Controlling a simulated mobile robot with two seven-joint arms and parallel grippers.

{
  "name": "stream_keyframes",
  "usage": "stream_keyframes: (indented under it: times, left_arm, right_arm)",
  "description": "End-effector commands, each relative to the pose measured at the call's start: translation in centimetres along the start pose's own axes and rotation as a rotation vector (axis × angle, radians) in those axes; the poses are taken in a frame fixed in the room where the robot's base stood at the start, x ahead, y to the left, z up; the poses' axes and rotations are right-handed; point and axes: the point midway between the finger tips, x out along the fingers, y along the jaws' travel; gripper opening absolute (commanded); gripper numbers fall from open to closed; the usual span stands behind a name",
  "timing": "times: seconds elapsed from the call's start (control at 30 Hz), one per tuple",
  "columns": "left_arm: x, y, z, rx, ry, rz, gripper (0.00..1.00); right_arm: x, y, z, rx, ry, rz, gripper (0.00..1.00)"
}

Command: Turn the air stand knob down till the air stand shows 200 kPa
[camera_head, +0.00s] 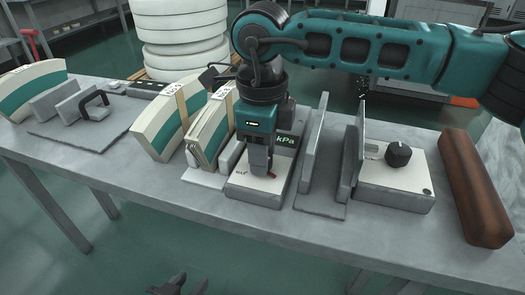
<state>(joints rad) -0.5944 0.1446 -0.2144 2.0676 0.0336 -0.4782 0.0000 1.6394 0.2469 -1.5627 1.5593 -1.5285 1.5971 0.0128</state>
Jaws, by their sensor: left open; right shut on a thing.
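The air stand (243,192) is a grey box with a pale top near the middle of the table. Its dark display (286,141) shows green "kPa" letters; the number is hidden behind my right gripper. My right gripper (262,172) points down onto the air stand's top and is shut on the knob, which its fingers hide. A small red piece shows beside the fingertips. My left gripper (180,286) is open and empty at the bottom edge, in front of and below the table.
A second box (395,188) with a black knob (398,155) stands to the right, past upright grey plates (314,150). A brown padded bar (473,185) lies at the right end. Curved white-and-green pieces (165,125) stand to the left. The table's front strip is clear.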

Motion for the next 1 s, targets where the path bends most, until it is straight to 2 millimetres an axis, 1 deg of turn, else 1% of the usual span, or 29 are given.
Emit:
stream_keyframes:
  times: [0.23, 0.63, 0.67, 0.9, 1.0]
  left_arm:
    - [0.03, -0.03, -0.04, 0.004, 0.001, 0.001, 0.43]
    - [0.06, -0.13, -0.23, 0.011, 0.004, 0.002, 0.43]
    - [0.05, -0.13, -0.23, 0.011, 0.004, 0.002, 0.43]
    - [0.05, -0.11, -0.24, 0.010, 0.004, 0.002, 0.43]
    - [0.05, -0.10, -0.24, 0.010, 0.004, 0.002, 0.43]
  right_arm:
    - [-0.06, -0.08, 0.00, -0.043, -0.002, -0.002, 0.09]
    - [-0.08, -0.08, 0.01, -0.047, -0.003, -0.002, 0.09]
    - [-0.08, -0.09, 0.01, -0.047, -0.003, -0.003, 0.43]
    - [-0.04, -0.05, 0.01, -0.046, -0.002, -0.001, 0.65]
    - [-0.03, -0.04, 0.01, -0.047, -0.002, -0.001, 0.65]
